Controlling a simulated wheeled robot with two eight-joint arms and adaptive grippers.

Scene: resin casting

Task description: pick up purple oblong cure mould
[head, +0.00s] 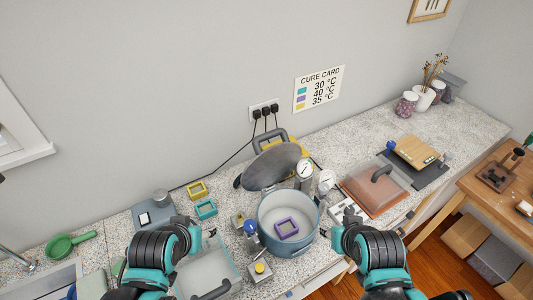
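The purple mould (286,228) is a small frame-shaped piece with a pale middle. It lies inside the blue-grey round pot (265,238), on its floor. My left gripper (212,232) is left of the pot, apart from the mould. My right gripper (324,232) is just right of the pot's rim, also apart from the mould. The fingers of both are small and mostly hidden behind my wrists, so their opening cannot be made out. No held object shows at either.
A yellow mould (197,189) and a teal mould (206,209) lie left of the pot. The pot's dark lid (272,166) stands raised behind it, with gauges (304,170) near the rim. A clear cover (208,268) is front left; another (374,187) is right.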

